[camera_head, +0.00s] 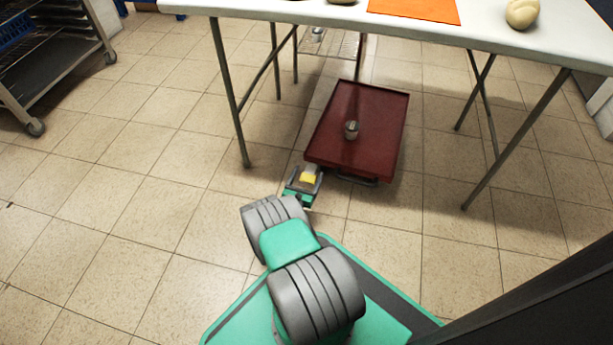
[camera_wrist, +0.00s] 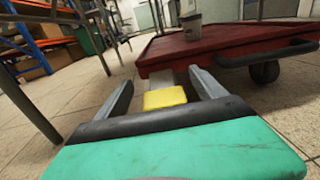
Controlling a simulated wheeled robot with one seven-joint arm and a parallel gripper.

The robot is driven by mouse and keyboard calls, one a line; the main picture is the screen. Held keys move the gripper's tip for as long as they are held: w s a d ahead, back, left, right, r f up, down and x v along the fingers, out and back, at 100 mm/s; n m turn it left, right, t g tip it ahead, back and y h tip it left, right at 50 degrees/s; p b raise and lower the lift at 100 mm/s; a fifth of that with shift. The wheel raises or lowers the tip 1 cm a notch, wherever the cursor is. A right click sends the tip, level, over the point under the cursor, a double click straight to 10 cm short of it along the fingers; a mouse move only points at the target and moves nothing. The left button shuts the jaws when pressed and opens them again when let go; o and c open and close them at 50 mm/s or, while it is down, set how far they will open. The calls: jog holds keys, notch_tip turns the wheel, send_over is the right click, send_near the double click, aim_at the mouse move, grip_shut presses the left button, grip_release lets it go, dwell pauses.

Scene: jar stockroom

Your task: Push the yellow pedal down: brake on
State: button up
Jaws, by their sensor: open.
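The yellow pedal (camera_head: 309,178) is at the front left corner of the dark red cart (camera_head: 375,106), low near the floor. In the wrist view the yellow pedal (camera_wrist: 165,98) shows between my two fingers, below the edge of the red cart deck (camera_wrist: 232,38). My gripper (camera_head: 306,171) is open with nothing held, reaching low toward that corner. In the wrist view the fingers of my gripper (camera_wrist: 160,80) stand apart on either side of the pedal. I cannot tell whether they touch it or how far it is pressed.
A grey cup-like jar (camera_head: 352,130) stands on the cart. The cart is partly under a white table (camera_head: 300,12) with thin metal legs. A wheeled rack (camera_head: 60,70) stands at upper left. The tiled floor (camera_head: 110,220) is clear on the left.

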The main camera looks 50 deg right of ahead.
jog(key=shift+a, duration=0.1)
jog(key=p+v, duration=0.4)
jog(key=v, duration=0.3)
jog(key=shift+s+a, duration=0.15)
jog(key=shift+a, duration=0.15)
jog(key=shift+r, duration=0.1)
